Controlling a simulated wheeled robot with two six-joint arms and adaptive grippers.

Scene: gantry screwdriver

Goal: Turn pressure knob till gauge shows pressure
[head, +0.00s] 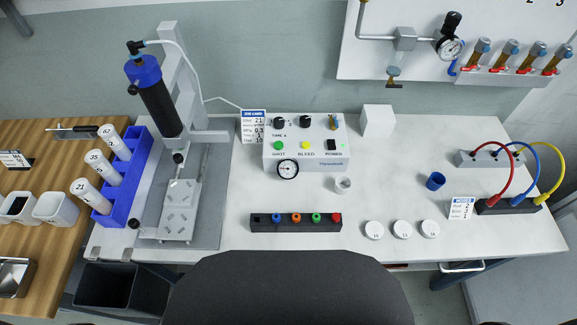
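A white control box (325,158) stands on the bench near the middle. It has a round gauge (288,169) at its front left; the needle reading is too small to tell. Two black knobs (279,122) (305,121) sit on its upper part, with a green button, a yellow button and a black power switch below. On the wall panel at upper right, a regulator with a black knob (453,20) sits above a second round gauge (450,47), whose reading I cannot make out. Neither of my grippers is in view.
A gantry screwdriver (158,100) stands left of the box, beside a blue rack (122,175) of white tubes. A job card (253,127) touches the box's left side. A black strip (295,219) with coloured plugs and several white lids lie in front. Coloured cables (510,178) are at right.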

